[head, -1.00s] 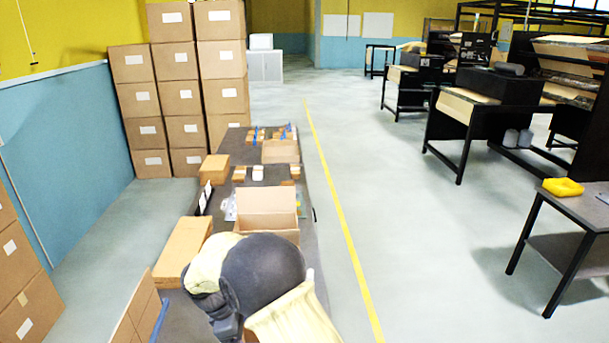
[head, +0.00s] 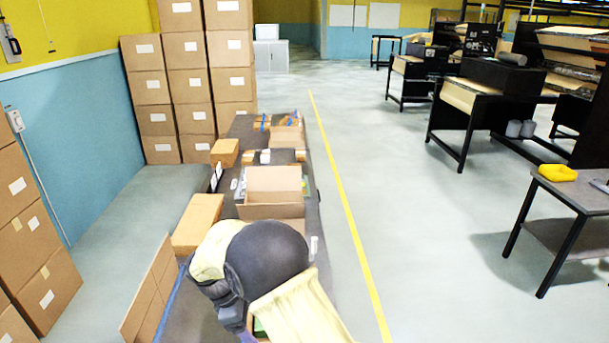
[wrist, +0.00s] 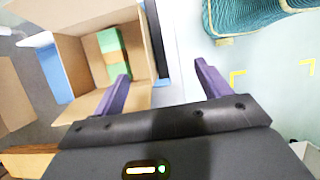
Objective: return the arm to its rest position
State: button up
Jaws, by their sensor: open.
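My arm (head: 262,262) is folded over the near end of the long dark table in the head view. In the wrist view my gripper (wrist: 160,88) has its two purple fingers wide apart, with nothing between them. Its left finger overlaps the near edge of an open cardboard box (wrist: 70,62). A green and orange block-like item (wrist: 113,55) lies inside that box. In the head view my gripper's fingertips are hidden behind the arm.
An open carton (head: 273,185) and closed cartons (head: 197,222) stand along the table. Stacked boxes (head: 185,85) line the left wall. A side table (head: 585,190) with a yellow item (head: 557,173) stands right.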

jog(key=s+d+r+m+y+b, duration=0.15)
jog(key=d+m, duration=0.25)
jog(key=d, duration=0.4)
jog(key=s+d+m+y+b, duration=0.1)
jog(key=d+m+y+b, duration=0.2)
jog(key=d, duration=0.4)
jog(key=s+d+f+m+t+b, duration=0.1)
jog(key=s+d+m+b, duration=0.3)
jog(key=s+d+m, duration=0.7)
jog(key=shift+s+d+m+t, duration=0.4)
jog(key=shift+d+t, duration=0.2)
jog(key=shift+d, duration=0.5)
jog(key=shift+f, duration=0.1)
jog(key=shift+c, duration=0.3)
